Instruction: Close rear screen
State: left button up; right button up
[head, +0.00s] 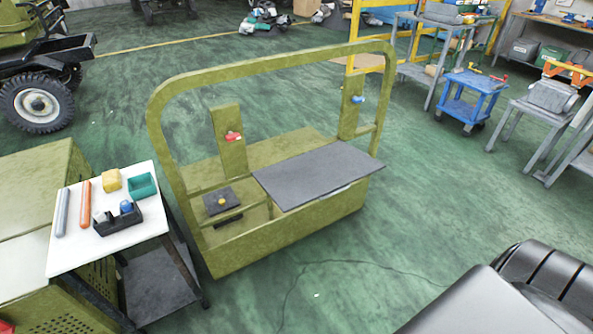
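An olive-green chassis frame (285,228) with a tall rounded hoop stands on the floor in the middle of the head view. A flat dark grey panel (318,173), which looks like the rear screen, lies nearly level across the right part of the frame. Its near edge sticks out past the front rail, and the hoop stands upright above it. A post with a red catch (233,137) stands inside the hoop at left, and a post with a blue catch (357,100) stands at right. Neither of my grippers shows in the head view.
A white-topped side table (85,240) at left holds tubes, a yellow block, a teal bin and a black tray. A blue cart (468,97) and grey benches stand at right. A vehicle (45,70) is at upper left.

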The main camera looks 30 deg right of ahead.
aim_at(321, 173)
jog(key=k, duration=1.25)
jog(key=z, duration=0.65)
jog(key=i, duration=1.85)
jog(key=u, duration=0.7)
